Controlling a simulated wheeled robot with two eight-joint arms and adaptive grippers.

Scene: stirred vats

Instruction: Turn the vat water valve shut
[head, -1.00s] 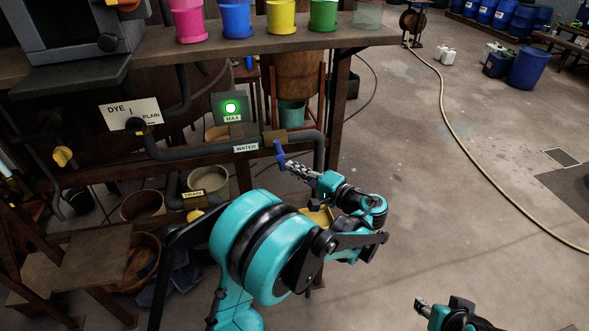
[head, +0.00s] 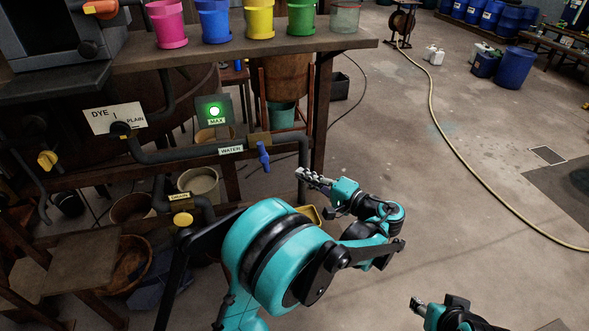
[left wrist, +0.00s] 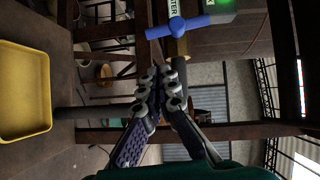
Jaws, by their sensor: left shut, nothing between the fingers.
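The blue water valve handle (head: 263,157) hangs roughly upright, crosswise to the dark pipe labelled WATER (head: 231,149). The same blue handle (left wrist: 185,26) shows at the top of the left wrist view. My left gripper (head: 308,177) is shut and empty. It is to the right of the handle and a little lower, with a visible gap between them. Its closed fingers (left wrist: 162,85) fill the middle of the left wrist view. My right gripper (head: 417,304) shows small at the bottom right, far from the valve; its finger state is unclear.
A lit green MAX indicator (head: 214,111) is above the pipe. A yellow drain valve (head: 183,219) is lower left. The bench (head: 345,44) carries coloured cups. A yellow tray (left wrist: 22,90) shows in the left wrist view. Open floor lies to the right, crossed by a hose (head: 440,135).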

